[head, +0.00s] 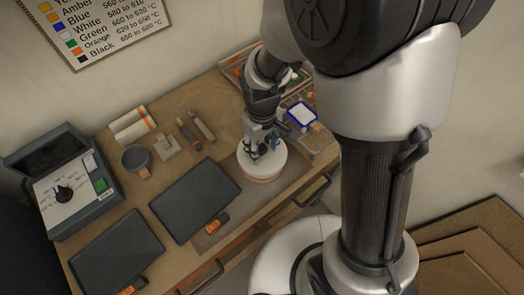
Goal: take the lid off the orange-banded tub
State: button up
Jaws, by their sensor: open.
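The orange-banded tub (264,179) stands on the wooden table near its front edge, right of the dark trays. It is round and white with an orange band around its side. Its white lid (273,164) is on top. My gripper (258,155) is pointed down over the lid, above its middle. The gripper is open. Whether the fingertips touch the lid, or a grip part of it, I cannot tell, since the gripper covers the lid's centre.
Two dark flat trays (196,199) lie left of the tub, with orange tags. A grey control box (72,187), a dark round pot (136,158) and brush-like tools (203,127) stand farther left and back. A blue-rimmed white tray (302,115) is at the right.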

jog(key=shift+c, duration=0.3)
grip_shut()
jog(key=shift+r, duration=0.2)
